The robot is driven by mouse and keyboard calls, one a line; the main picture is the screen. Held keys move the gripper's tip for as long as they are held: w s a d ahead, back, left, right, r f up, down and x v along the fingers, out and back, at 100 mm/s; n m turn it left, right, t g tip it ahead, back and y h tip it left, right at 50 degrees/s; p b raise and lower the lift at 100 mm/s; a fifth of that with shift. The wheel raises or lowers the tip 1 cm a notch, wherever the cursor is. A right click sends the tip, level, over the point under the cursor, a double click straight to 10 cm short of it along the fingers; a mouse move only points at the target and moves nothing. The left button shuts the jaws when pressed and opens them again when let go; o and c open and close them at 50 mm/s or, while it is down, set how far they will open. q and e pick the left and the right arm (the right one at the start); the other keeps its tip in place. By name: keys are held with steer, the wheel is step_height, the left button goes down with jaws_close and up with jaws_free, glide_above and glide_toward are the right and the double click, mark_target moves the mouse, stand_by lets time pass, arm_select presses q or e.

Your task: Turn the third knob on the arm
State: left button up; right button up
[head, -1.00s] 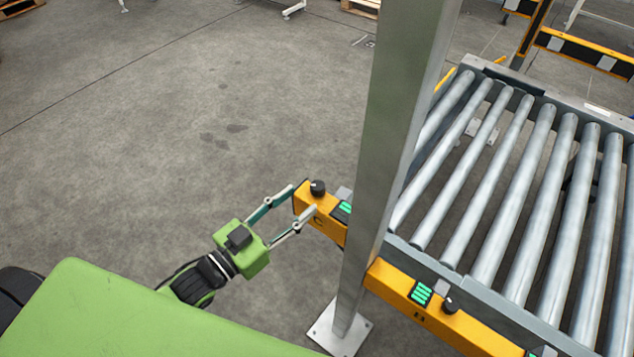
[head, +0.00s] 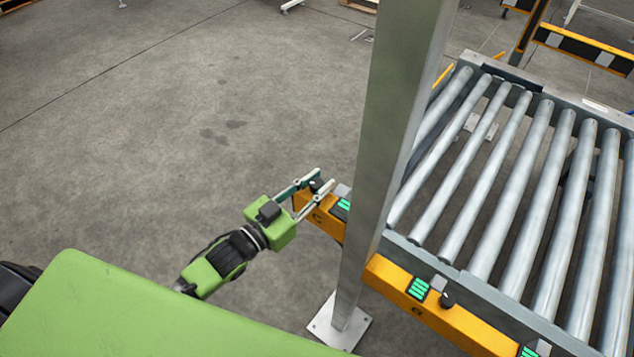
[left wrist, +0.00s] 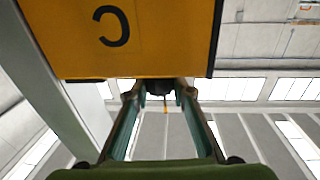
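The black knob (head: 316,185) sits on top of the far end of the yellow control arm (head: 330,226), beyond the grey post. The letter C shows on that end in the left wrist view (left wrist: 112,27). My left gripper (head: 325,178) has its two fingers on either side of this knob, drawn in close to it. The left wrist view shows the dark knob (left wrist: 160,87) between the fingertips, with little or no gap. A second black knob (head: 447,299) is nearer, right of the post, beside a green-lit panel. My right gripper is out of view.
The grey metal post (head: 388,130) stands just right of my left gripper and hides part of the yellow arm. A roller conveyor (head: 505,185) lies to the right. The floor left of the post is clear.

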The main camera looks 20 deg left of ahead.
arm_select(q)
steer(key=shift+c, duration=0.8)
steer(key=shift+h, duration=0.3)
steer(key=m+g+h+b, duration=0.2)
steer(key=m+h+b, duration=0.1)
steer(key=shift+w+a+f+g, duration=0.1)
steer(key=shift+a+f+g, duration=0.05)
steer(key=shift+g, duration=0.15)
steer(key=m+g+h+b, duration=0.4)
steer(key=shift+g, duration=0.3)
steer(key=m+g+h+b, duration=0.1)
steer(key=m+g+b, duration=0.1)
steer(key=g, duration=0.1)
steer(key=m+g+h+b, duration=0.1)
steer(key=m+g+b, duration=0.1)
steer(key=g+b, duration=0.1)
steer(key=shift+g, duration=0.4)
steer(key=shift+m+g+h+b, duration=0.3)
steer(key=shift+m+g+b, duration=0.95)
steer(key=shift+g, duration=0.35)
steer(key=shift+r, duration=0.2)
